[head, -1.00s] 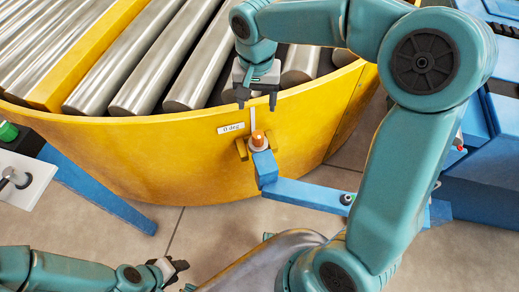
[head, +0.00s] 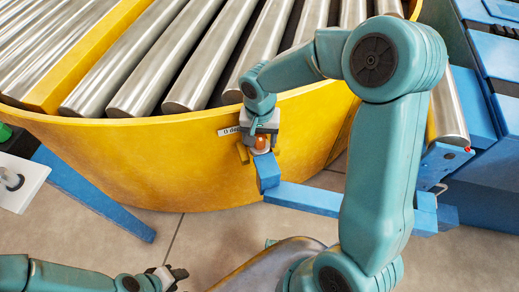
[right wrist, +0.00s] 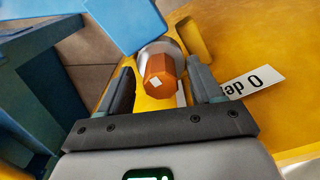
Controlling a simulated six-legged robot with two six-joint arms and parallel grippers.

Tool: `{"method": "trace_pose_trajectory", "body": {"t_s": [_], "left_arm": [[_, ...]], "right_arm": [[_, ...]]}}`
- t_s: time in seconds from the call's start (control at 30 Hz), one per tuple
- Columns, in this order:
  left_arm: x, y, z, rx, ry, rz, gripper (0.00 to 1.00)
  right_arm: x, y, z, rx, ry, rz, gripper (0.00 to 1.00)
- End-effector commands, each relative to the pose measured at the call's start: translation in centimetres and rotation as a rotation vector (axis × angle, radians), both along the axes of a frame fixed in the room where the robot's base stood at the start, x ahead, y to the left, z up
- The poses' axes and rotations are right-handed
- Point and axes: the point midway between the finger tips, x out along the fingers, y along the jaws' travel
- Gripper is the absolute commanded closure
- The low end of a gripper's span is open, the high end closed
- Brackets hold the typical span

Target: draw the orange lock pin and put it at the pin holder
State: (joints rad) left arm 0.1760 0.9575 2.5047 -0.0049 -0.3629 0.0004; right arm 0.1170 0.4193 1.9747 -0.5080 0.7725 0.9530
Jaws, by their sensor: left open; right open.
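The orange lock pin (head: 261,143) stands upright in its seat at the yellow turntable's (head: 180,160) side, at the end of a blue arm (head: 300,196). In the right wrist view the pin's orange head (right wrist: 157,74) shows between the two fingers. My right gripper (head: 260,135) is open around the pin head, with a finger on either side and visible gaps. My left gripper (head: 178,276) is open and empty, low at the left above the floor. I cannot make out the pin holder in these views.
A white "0 deg" label (right wrist: 252,87) is on the turntable wall beside the pin. Metal rollers (head: 190,60) cover the turntable top. A blue frame (head: 95,195) and a white panel (head: 20,182) stand at the left. Blue machinery (head: 490,120) stands at the right.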

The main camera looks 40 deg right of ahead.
Motion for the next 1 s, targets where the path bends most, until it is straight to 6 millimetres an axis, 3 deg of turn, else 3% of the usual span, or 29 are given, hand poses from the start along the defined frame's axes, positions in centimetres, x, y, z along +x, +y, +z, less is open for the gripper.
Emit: {"method": "trace_pose_trajectory", "body": {"t_s": [0.17, 0.37, 0.73, 1.0], "left_arm": [[0.0, 0.0, 0.0, 0.000, 0.000, 0.000, 0.57], [0.0, 0.0, 0.0, 0.000, 0.000, 0.000, 0.57], [0.0, 0.0, 0.2, 0.000, 0.000, 0.000, 0.57], [0.0, 0.0, 1.0, 0.000, 0.000, 0.000, 0.57]], "right_arm": [[0.1, 0.1, 0.0, 0.000, 0.000, 0.000, 0.35], [0.1, 0.1, 0.0, 0.000, 0.000, 0.000, 1.00], [0.1, 0.0, 0.6, -0.001, -0.002, 0.000, 1.00], [0.2, 0.0, 4.3, -0.001, -0.004, 0.000, 1.00]]}}
